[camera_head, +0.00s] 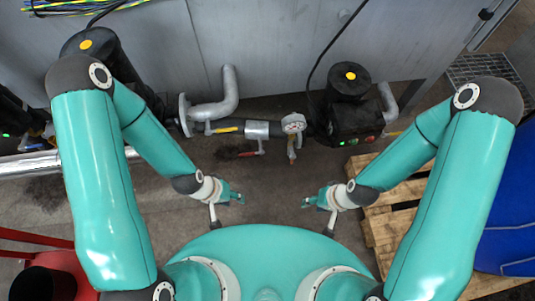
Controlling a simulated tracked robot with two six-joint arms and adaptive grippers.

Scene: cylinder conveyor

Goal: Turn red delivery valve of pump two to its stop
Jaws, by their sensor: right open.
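A small red handle (247,154) shows under the horizontal pipe, left of the round gauge (293,123); it is too small to tell its exact turn position. A black pump (350,85) with a yellow top spot stands to the right of the gauge. Another dark pump (88,42) stands at the left, partly hidden by my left arm. I cannot read which pump is number two. My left gripper (228,204) is open and empty, below the red handle and apart from it. My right gripper (319,207) is open and empty, lower right of the gauge.
A yellow lever (225,129) sits on the pipe. A grey elbow pipe (229,92) rises by the cabinet wall (270,50). A wooden pallet (385,228) and blue drum (512,215) are at right, a red object (75,268) at lower left. The floor between my grippers is clear.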

